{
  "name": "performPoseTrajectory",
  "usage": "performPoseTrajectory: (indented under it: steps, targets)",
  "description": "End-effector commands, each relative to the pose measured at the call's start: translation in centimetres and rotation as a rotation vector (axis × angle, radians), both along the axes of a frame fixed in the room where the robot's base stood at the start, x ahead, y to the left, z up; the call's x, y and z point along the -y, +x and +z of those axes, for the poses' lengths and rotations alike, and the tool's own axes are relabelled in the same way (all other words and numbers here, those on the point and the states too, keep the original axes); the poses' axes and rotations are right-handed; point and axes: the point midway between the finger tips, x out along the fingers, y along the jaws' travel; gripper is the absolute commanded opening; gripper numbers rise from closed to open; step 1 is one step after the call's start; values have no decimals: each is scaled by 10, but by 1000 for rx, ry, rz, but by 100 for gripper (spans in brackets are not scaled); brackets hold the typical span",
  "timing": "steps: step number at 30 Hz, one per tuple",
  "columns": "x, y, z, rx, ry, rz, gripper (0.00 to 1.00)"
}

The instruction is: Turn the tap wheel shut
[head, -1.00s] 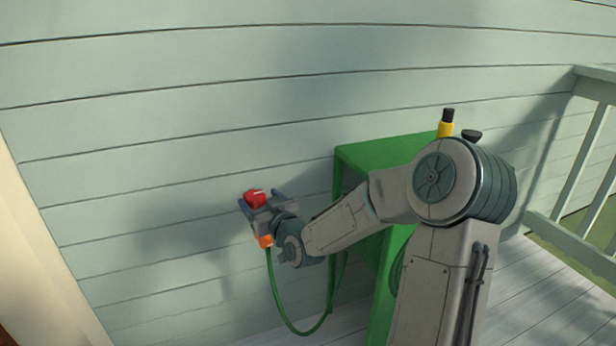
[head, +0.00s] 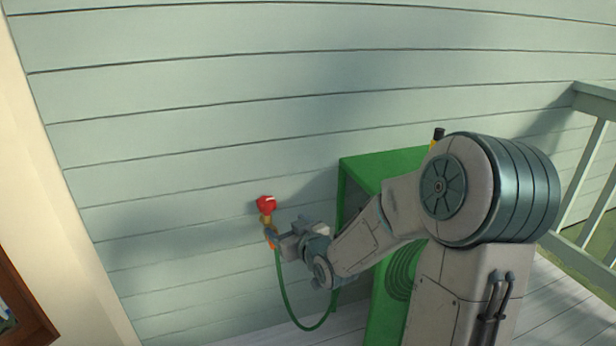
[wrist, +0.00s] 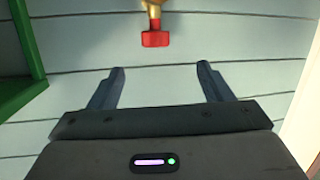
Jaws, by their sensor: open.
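The red tap wheel (head: 265,202) sits on a brass tap (head: 266,219) on the pale green wall in the head view. In the wrist view the red wheel (wrist: 155,39) is beyond the fingertips and apart from them, with part of the brass tap (wrist: 153,9) at the top edge. My gripper (head: 274,236) is below and to the right of the wheel in the head view. In the wrist view my gripper (wrist: 160,68) is open, with nothing between its fingers. Part of the tap's lower end is hidden by the gripper in the head view.
A green hose (head: 284,292) hangs from the tap in a loop toward the green box (head: 385,163) at right, which carries coiled hose. A railing (head: 597,105) stands at far right. A pale post (head: 60,200) is at left. The wall left of the tap is clear.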

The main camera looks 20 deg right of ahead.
Motion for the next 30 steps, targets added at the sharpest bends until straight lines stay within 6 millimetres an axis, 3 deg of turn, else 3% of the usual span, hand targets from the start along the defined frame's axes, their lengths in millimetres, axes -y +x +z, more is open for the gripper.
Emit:
performPoseTrajectory:
  steps: [1,17,30]
  targets:
    - [-2,-2,11,-20,-15,1,73]
    - [-2,-30,55,-251,-140,-41,73]
    - [6,-63,105,-420,-209,-102,73]
